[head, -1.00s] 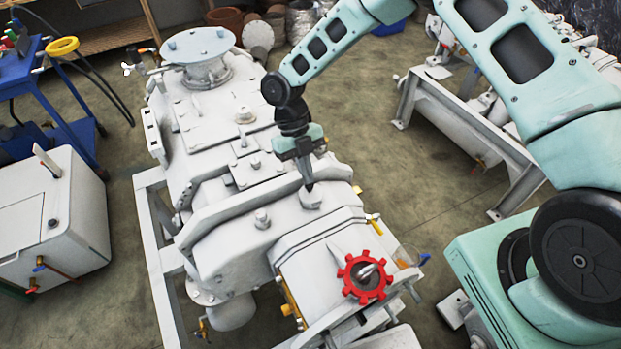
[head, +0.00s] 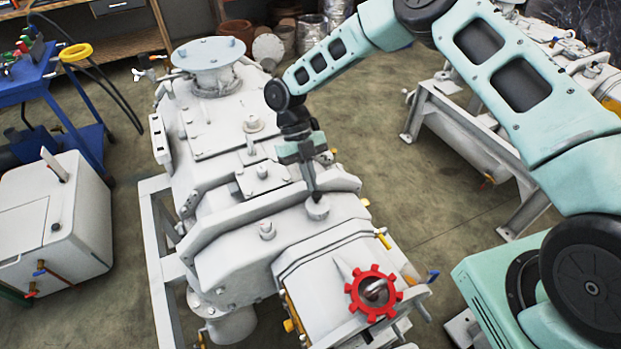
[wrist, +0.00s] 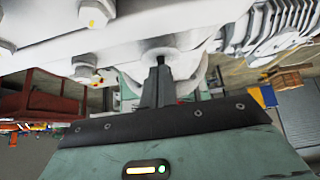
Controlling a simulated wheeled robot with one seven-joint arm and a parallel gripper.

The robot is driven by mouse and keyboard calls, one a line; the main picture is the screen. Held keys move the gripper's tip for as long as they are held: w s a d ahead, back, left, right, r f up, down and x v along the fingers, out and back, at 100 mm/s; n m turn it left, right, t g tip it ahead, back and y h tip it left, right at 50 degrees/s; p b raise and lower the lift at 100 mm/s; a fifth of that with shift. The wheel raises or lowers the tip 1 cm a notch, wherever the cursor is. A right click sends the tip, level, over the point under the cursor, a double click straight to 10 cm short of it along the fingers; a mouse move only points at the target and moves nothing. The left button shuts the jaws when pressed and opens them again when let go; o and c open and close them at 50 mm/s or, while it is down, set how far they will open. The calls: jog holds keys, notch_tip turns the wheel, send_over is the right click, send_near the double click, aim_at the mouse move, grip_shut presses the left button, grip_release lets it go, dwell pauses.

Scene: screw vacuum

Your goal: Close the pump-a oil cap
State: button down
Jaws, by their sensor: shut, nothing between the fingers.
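A large white pump (head: 232,252) fills the middle of the head view. A small pale round cap (head: 318,209) sits on its top, right of the middle; I take it for the oil cap. My gripper (head: 316,198) points down onto this cap, its fingertips at or touching its top and covering part of it. In the wrist view my gripper (wrist: 158,66) shows its dark fingers together with nothing between them, against a pale rounded part (wrist: 183,62). I cannot tell whether the cap is fully seated.
A red handwheel (head: 374,293) stands at the pump's front end. A white cabinet (head: 65,220) and a blue cart (head: 62,95) are at left. A white frame with machinery (head: 480,150) stands at right. Open floor (head: 390,195) lies between it and the pump.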

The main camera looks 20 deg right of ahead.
jog(key=shift+x, duration=1.1)
jog(key=shift+w+d+r+p, duration=0.15)
jog(key=shift+r+p, duration=0.25)
jog(key=shift+r, duration=0.25)
jog(key=b+v, duration=0.4)
jog(key=v, duration=1.3)
jog(key=shift+w+a+b, duration=0.3)
jog(key=shift+w+b, duration=0.05)
jog(key=shift+w, duration=0.15)
jog(key=c, duration=1.3)
grip_release()
jog(key=shift+w+d+r, duration=0.15)
jog(key=shift+r, duration=0.2)
jog(key=shift+o, duration=0.3)
jog(key=s+d+m+t+y+p, duration=0.2)
jog(key=d+m+t+y+p, duration=0.1)
jog(key=d+m, duration=0.3)
jog(key=shift+s+m+p, duration=0.35)
jog(key=shift+m+p, duration=0.1)
jog(key=shift+m, duration=0.65)
jog(key=s+d+r+m+t+y+p, duration=0.2)
jog(key=s+d+m+t+y+p, duration=0.15)
jog(key=s+m, duration=0.7)
send_near(318, 195)
jog(key=shift+n+t+h, duration=0.25)
jog(key=x, duration=0.7)
jog(key=shift+s+a+f, duration=0.2)
jog(key=shift+a+f, duration=0.1)
jog(key=shift+a, duration=0.1)
